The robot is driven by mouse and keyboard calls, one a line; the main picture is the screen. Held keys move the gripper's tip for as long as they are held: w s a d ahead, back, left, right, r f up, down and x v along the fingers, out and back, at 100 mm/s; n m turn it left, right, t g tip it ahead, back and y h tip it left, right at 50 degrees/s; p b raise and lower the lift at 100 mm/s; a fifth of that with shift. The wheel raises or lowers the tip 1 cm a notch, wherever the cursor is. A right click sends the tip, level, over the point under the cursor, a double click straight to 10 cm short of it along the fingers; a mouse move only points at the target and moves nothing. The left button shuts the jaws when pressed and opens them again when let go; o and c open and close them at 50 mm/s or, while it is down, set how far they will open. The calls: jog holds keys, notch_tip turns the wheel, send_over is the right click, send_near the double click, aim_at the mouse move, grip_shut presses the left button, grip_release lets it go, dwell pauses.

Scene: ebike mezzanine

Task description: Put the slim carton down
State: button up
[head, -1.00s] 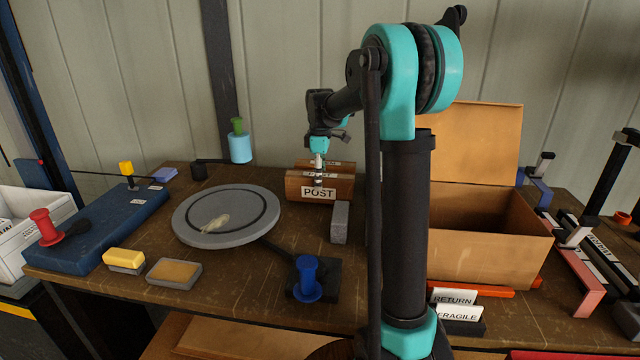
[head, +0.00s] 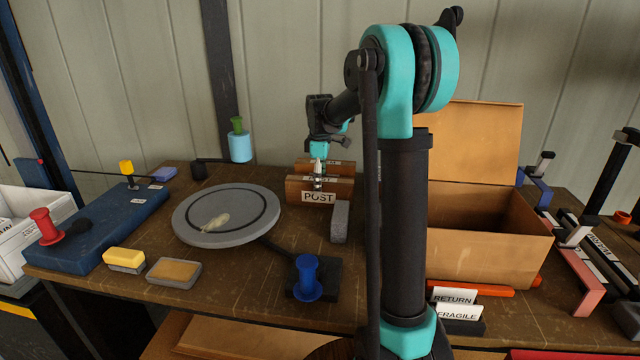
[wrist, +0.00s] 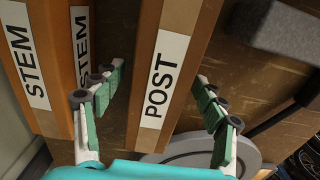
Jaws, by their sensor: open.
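A slim brown carton (head: 295,190) labelled POST stands upright on the workbench, in front of another brown carton (head: 304,164) in the head view. The POST carton (wrist: 180,30) also shows in the wrist view, lying between the spread fingers of my gripper (wrist: 158,77). My gripper (head: 318,172) is open and points down over the POST carton. Gaps show between the fingers and its sides. Two cartons labelled STEM (wrist: 45,105) stand beside it on the left in the wrist view. The carton's underside is hidden.
A round grey turntable (head: 190,228) is to the left. An open cardboard box (head: 490,238) stands to the right behind my arm. Bare bench shows in front of the carton.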

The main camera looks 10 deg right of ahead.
notch_tip(320, 180, up, 12)
dwell(0.5)
